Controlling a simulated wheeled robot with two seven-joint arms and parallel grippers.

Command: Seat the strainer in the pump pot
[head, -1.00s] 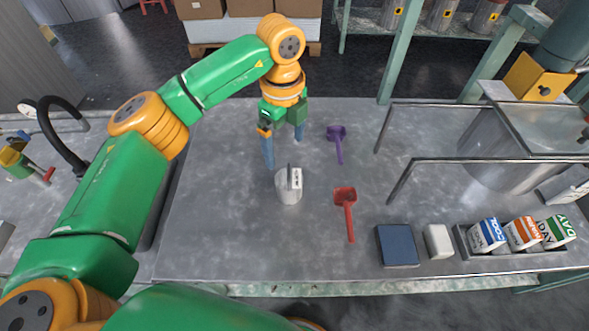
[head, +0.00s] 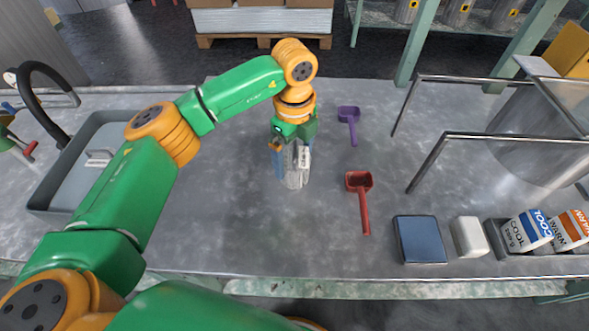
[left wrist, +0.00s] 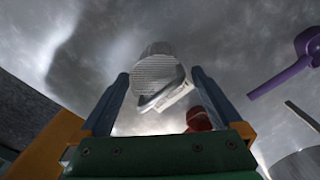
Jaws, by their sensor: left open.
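The strainer (head: 294,181) is a pale mesh cup with a white tag on its side, standing on the grey worktop. In the left wrist view the strainer (left wrist: 158,72) shows between the two blue fingers. My left gripper (head: 293,168) points down over the strainer, open, with one finger on each side. I cannot tell whether the fingers touch it. A large round metal vessel (head: 535,135), possibly the pump pot, stands at the right behind metal rails; its inside is not clearly seen. My right gripper is not in view.
A purple scoop (head: 349,115) and a red scoop (head: 359,183) lie right of the strainer. A blue box (head: 420,240), a white block (head: 469,237) and a tray with cartons (head: 529,230) are at the front right. A metal rail (head: 480,136) fences the vessel. A sink (head: 55,185) is at left.

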